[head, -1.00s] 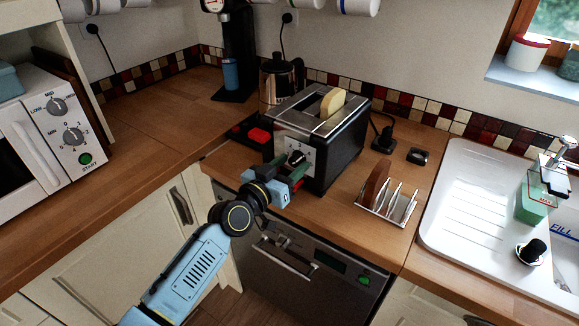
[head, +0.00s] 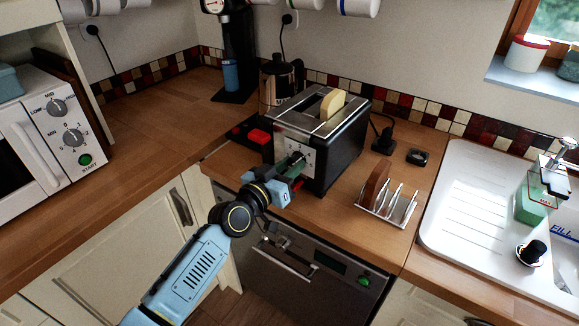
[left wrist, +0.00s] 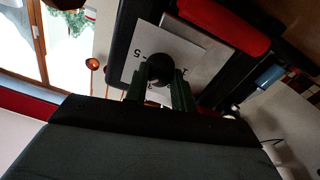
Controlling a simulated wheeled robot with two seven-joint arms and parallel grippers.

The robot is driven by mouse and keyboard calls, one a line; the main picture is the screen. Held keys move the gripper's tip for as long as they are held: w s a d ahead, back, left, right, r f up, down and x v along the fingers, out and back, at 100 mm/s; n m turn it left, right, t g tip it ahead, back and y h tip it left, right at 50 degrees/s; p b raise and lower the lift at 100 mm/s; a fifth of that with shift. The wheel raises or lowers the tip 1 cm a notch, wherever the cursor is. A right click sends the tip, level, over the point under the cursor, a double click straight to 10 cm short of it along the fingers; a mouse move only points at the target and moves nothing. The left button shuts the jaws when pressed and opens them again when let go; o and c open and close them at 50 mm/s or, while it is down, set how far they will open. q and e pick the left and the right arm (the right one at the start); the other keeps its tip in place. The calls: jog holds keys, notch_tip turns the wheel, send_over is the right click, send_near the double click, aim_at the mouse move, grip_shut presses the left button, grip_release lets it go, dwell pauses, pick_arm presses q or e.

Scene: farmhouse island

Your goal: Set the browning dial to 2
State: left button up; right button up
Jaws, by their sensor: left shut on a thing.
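The black and steel toaster (head: 340,138) stands on the wooden counter with a slice of bread (head: 332,104) in its slot. Its browning dial (head: 296,158) is a dark knob on a white numbered plate at the front end. My left gripper (head: 290,168) is at that plate, shut on the dial. In the left wrist view the dial (left wrist: 158,68) sits between the two green fingers (left wrist: 160,88). A 5 and other partly hidden marks show on the plate (left wrist: 178,50); the pointer's setting cannot be read. My right gripper is not in view.
A toast rack (head: 388,205) with a brown slice stands right of the toaster. The sink (head: 480,200) is at the right, the microwave (head: 40,135) at the left.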

pick_arm(q)
jog(key=n, duration=0.9)
jog(key=shift+n, duration=0.3)
jog(key=n, duration=0.4)
jog(key=shift+n+p, duration=0.3)
jog(key=shift+p, duration=0.05)
jog(key=n+p, duration=0.1)
jog(key=n, duration=0.3)
jog(key=shift+n, duration=0.3)
jog(key=o, duration=1)
jog(key=shift+s, duration=0.1)
jog(key=v, duration=1.3)
jog(key=shift+p, duration=0.3)
